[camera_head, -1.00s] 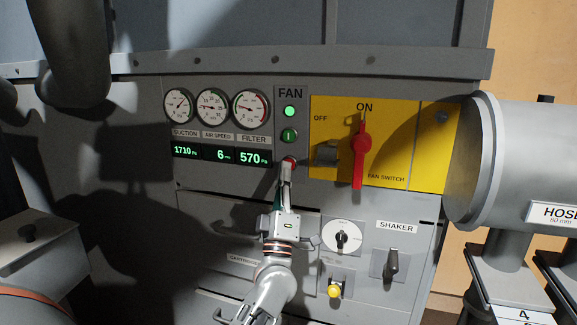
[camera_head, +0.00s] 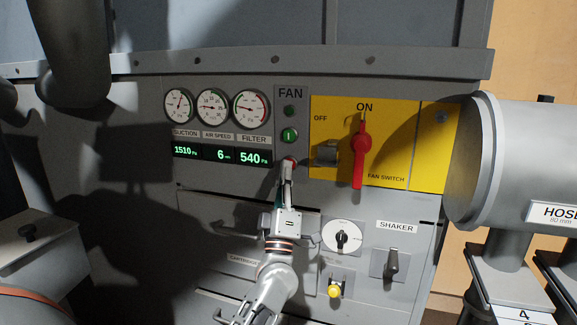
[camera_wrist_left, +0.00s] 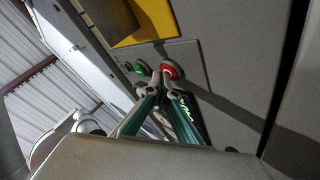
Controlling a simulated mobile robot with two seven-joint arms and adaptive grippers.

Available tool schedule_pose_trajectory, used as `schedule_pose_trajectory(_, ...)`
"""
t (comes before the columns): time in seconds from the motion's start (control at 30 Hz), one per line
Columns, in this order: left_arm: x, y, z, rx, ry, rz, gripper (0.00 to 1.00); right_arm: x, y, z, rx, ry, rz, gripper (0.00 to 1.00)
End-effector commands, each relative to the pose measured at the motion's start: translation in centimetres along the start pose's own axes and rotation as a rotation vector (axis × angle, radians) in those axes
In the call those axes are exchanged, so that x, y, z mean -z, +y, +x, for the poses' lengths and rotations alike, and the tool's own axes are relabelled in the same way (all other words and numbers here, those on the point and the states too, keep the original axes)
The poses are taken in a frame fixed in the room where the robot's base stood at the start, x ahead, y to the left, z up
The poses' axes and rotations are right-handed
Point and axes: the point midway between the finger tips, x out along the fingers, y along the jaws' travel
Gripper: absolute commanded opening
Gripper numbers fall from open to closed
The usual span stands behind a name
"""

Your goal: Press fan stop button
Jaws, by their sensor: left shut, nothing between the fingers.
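The red fan stop button (camera_head: 290,161) sits at the bottom of the FAN column on the grey panel, and it also shows in the left wrist view (camera_wrist_left: 171,70). Above it are the green start button (camera_head: 289,136) and an indicator lamp (camera_head: 290,111), which is dark. My left gripper (camera_head: 287,170) is shut and empty, its fingertips at the stop button and covering its lower part. In the left wrist view the fingertips (camera_wrist_left: 160,84) are together at the button's lower edge; whether it is pushed in cannot be told. My right gripper is not in view.
Gauges (camera_head: 211,106) and green digital readouts (camera_head: 221,155) lie left of the buttons. A yellow plate with a red fan switch handle (camera_head: 361,155) at ON is to the right. A large hose port (camera_head: 490,165) juts out at right.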

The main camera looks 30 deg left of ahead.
Motion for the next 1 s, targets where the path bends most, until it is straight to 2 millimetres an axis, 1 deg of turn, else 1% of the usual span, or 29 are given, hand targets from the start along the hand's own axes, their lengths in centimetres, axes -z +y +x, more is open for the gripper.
schedule_pose_trajectory(0.23, 0.1, 0.1, -0.1, 0.0, -0.001, 0.0, 0.0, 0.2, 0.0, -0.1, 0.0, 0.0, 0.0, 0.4)
schedule_pose_trajectory(0.6, 0.9, 0.9, -1.2, 0.0, -0.001, 0.0, 0.0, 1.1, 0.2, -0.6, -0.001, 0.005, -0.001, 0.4)
schedule_pose_trajectory(0.87, 0.9, 0.9, -1.3, 0.0, -0.001, 0.0, 0.0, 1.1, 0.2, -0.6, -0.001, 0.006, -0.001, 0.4)
schedule_pose_trajectory(1.0, 1.2, 1.3, -1.6, 0.0, -0.001, 0.0, 0.0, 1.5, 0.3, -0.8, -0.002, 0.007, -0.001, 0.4)
